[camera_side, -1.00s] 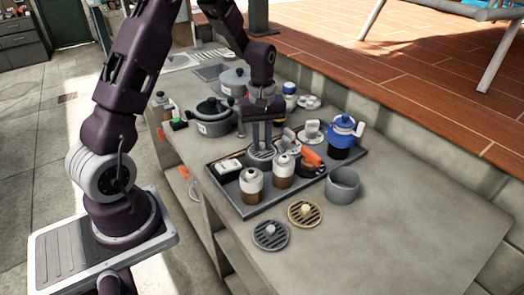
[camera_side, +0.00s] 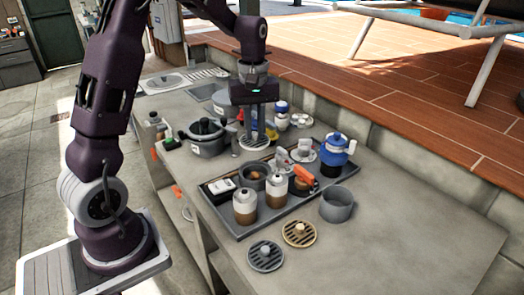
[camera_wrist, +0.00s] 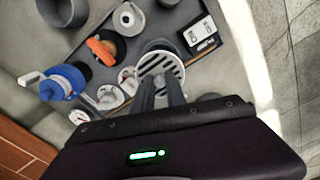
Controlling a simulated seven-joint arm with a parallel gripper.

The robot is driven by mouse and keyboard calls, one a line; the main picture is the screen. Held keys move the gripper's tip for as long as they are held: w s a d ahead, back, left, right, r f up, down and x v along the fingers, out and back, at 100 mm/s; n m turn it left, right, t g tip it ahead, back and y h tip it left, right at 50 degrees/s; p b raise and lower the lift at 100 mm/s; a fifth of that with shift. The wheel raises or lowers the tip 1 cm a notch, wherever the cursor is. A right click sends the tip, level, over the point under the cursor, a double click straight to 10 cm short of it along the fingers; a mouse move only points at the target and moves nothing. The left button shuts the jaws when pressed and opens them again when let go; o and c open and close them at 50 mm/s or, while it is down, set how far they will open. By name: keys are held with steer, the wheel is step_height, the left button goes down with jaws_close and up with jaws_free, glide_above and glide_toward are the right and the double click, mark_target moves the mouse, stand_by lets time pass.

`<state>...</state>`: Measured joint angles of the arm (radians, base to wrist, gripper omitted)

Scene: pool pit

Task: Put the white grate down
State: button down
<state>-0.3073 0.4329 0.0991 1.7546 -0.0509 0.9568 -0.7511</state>
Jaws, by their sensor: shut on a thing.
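The white grate (camera_side: 253,142) is a round slotted disc. My gripper (camera_side: 254,134) is shut on it from above and holds it beyond the back edge of the dark tray (camera_side: 237,233). In the wrist view the white grate (camera_wrist: 161,66) lies at the tips of my gripper (camera_wrist: 161,88), roughly level. A dark bowl (camera_side: 253,178) on the tray is uncovered and shows something brown inside. In the side view I cannot tell whether the grate touches the counter or hangs just above it.
A lidded grey pot (camera_side: 206,147) stands left of the grate. Two brown-and-white bottles (camera_side: 244,213), an orange object (camera_side: 304,173) and a blue pot (camera_side: 335,150) crowd the tray area. A grey grate (camera_side: 265,257), a tan grate (camera_side: 299,233) and a grey cup (camera_side: 337,207) sit in front. The counter's right front is clear.

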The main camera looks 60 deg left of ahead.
steer(key=s+d+f+m, duration=0.15)
steer(key=d+m, duration=0.25)
steer(key=d, duration=1.2)
steer(key=s+d+f+m, duration=0.1)
steer(key=s+d+m, duration=0.2)
steer(key=s+d, duration=0.35)
steer(key=s+d+f+m, duration=0.15)
steer(key=s+d, duration=0.25)
steer(key=d, duration=0.5)
steer(key=shift+m, duration=0.35)
step_height(320, 180, down, 9)
steer(key=shift+s+d+f, duration=0.1)
steer(key=shift+d+f, duration=0.05)
steer(key=c, duration=1.8)
jaws_free()
steer(key=shift+f, duration=0.1)
steer(key=o, duration=0.4)
steer(key=shift+o, duration=0.2)
